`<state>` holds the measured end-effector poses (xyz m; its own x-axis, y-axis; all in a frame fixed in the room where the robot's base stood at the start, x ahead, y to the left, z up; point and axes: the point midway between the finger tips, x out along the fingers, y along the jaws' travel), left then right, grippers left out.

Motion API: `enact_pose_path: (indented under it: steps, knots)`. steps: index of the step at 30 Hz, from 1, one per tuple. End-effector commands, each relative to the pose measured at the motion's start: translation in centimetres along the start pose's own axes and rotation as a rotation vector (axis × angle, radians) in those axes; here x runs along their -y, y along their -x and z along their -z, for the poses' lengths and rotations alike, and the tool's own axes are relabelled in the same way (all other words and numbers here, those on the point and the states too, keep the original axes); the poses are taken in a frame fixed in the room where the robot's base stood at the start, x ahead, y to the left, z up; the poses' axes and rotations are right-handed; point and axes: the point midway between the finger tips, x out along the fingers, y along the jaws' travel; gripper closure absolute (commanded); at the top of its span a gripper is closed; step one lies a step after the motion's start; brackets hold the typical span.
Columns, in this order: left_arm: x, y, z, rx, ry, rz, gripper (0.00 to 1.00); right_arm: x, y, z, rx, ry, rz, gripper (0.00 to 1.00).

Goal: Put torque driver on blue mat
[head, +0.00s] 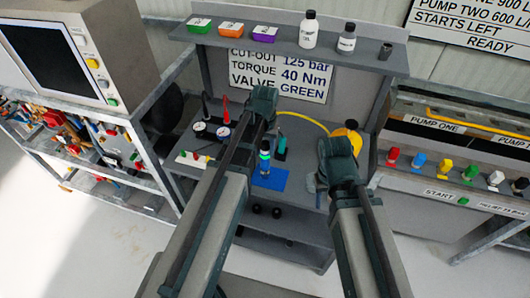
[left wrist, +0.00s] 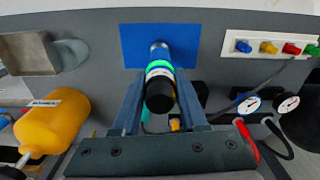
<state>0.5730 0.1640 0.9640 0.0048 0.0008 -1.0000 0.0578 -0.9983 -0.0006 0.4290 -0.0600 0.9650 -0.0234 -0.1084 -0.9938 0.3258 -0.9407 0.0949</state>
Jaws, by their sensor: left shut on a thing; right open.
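The torque driver (left wrist: 159,76), with a black end, a white band and a green glowing ring, is held between the fingers of my left gripper (left wrist: 160,98). Its black end faces the left wrist camera and its far end points at the blue mat (left wrist: 131,38). In the head view the driver (head: 264,161) looks upright over the blue mat (head: 278,183); I cannot tell whether it touches it. My left gripper's fingers are mostly hidden behind its arm in the head view. My right gripper (head: 338,160) is right of the mat, open, its fingertips not clearly visible.
A yellow bottle (left wrist: 52,123) and a grey tray (left wrist: 28,53) stand on one side of the mat. A white block with coloured knobs (left wrist: 270,47) and gauges (left wrist: 249,105) are on the other. A shelf (head: 285,43) with bins and bottles overhangs the bench.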

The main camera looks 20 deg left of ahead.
Motion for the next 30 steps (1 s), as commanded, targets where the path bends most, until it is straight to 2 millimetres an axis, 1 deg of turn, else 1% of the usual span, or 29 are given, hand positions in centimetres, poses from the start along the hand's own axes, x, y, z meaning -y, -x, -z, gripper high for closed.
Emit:
enact_pose_path:
  steps: [3,4,8,9,20,26,30]
  knots:
    - [0.0,0.1,0.0,0.001,0.000,0.000,1.00,0.0,0.1,0.0,0.000,0.000,0.000,0.50]
    - [0.0,0.1,0.0,0.001,0.000,0.000,0.52,0.0,0.1,0.0,0.000,0.000,0.000,0.50]
    - [0.0,0.1,0.0,0.001,0.000,0.000,0.29,0.0,0.1,0.0,0.000,0.000,0.000,0.50]
    - [0.0,0.1,0.0,0.001,0.000,0.000,0.27,0.0,0.1,0.0,0.000,0.000,0.000,0.50]
    - [0.0,0.3,0.0,0.001,0.000,0.000,0.27,0.0,0.3,0.0,0.000,0.000,0.000,0.50]
    - [0.0,1.6,0.0,0.001,0.000,0.000,0.27,-0.1,1.6,-0.1,0.000,0.000,0.000,0.50]
    - [0.0,3.3,0.0,0.001,0.000,0.000,0.27,-0.3,3.3,-0.2,0.000,0.001,0.000,0.50]
